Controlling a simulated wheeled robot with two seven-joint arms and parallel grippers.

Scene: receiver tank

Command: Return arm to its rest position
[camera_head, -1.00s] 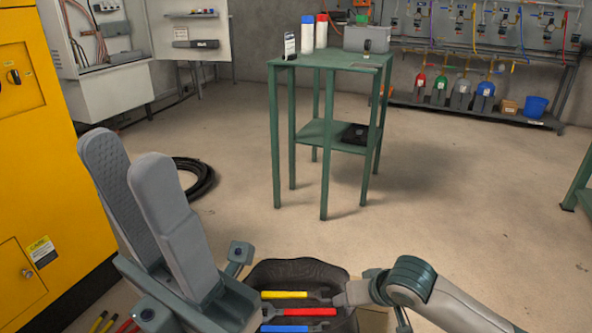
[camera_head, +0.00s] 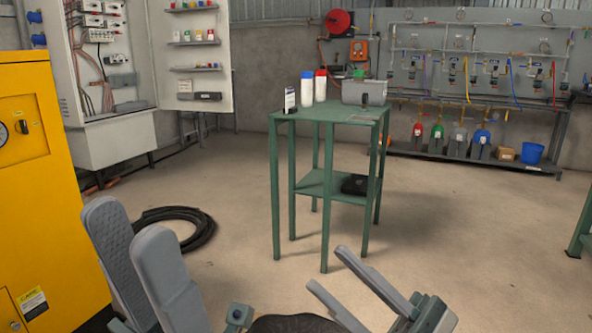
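My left gripper (camera_head: 126,224) is at the lower left, close to the camera. Its two grey fingers point up and stand apart, with the textured inner pad of one showing. It is open and holds nothing that I can see. My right gripper (camera_head: 327,268) is at the bottom, right of centre. Its two slim grey fingers point up and left with a clear gap between them, open and empty. It is in front of the green table in the picture. Most of both arms is out of view.
A green table (camera_head: 330,112) stands in the middle with bottles and a grey box on top. A yellow cabinet (camera_head: 40,190) is at left, a black hose coil (camera_head: 180,228) beyond my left gripper.

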